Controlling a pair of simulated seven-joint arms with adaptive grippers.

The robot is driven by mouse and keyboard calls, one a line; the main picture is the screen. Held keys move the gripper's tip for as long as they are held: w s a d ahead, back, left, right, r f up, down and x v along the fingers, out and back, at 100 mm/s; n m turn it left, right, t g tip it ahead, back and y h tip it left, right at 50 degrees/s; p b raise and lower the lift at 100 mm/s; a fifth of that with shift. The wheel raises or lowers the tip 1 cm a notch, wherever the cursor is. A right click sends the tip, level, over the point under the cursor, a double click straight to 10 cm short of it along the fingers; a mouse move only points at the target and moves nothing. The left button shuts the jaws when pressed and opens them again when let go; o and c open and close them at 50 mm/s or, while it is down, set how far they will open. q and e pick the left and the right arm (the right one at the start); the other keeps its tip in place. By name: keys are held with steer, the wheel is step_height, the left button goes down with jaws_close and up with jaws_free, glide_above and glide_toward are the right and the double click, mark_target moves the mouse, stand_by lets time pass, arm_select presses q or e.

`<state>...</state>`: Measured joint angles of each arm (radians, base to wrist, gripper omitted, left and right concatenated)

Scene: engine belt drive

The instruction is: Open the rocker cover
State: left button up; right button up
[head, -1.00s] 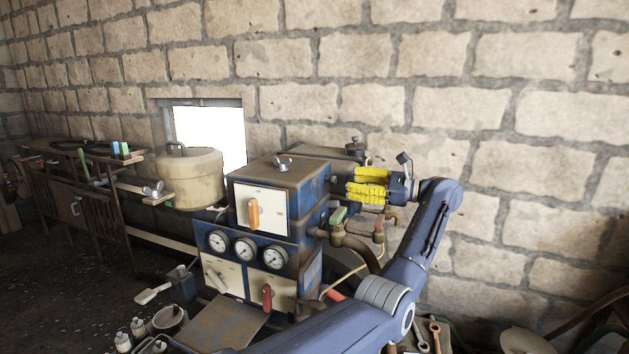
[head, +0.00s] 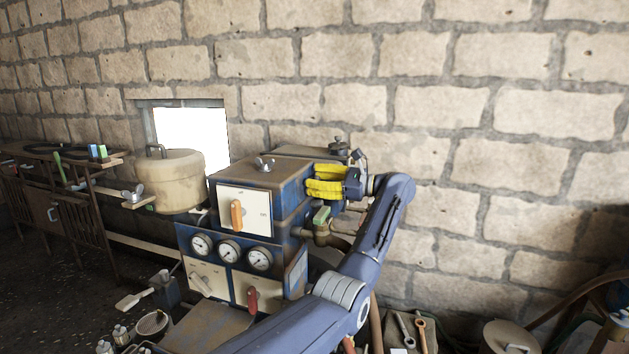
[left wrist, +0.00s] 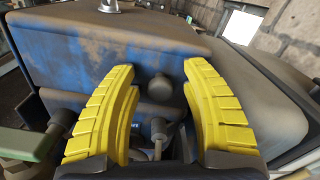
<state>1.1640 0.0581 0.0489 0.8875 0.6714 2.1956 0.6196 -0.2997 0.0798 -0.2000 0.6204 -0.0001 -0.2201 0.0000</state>
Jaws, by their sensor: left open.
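My left gripper (head: 310,182) has yellow fingers, open, at the right side of a blue box (head: 292,197) with a worn brown top and a wing nut (head: 264,164). In the left wrist view, the open fingers (left wrist: 162,68) point at the side of the blue box (left wrist: 85,65). A dark round knob (left wrist: 160,88) shows in the gap between them, not gripped. A grey-brown rounded casing (left wrist: 255,85) lies to the right of the fingers. It may be the rocker cover, but I cannot tell for certain. My right gripper is not in view.
A green-handled valve and pipe (head: 321,222) sit below my left gripper. A round lidded tank (head: 170,181) stands left of the box. Wrenches (head: 405,330) lie at the lower right.

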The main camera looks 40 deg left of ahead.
arm_select(q)
jaws_close()
steer(key=shift+r, duration=0.2)
stand_by(0.4)
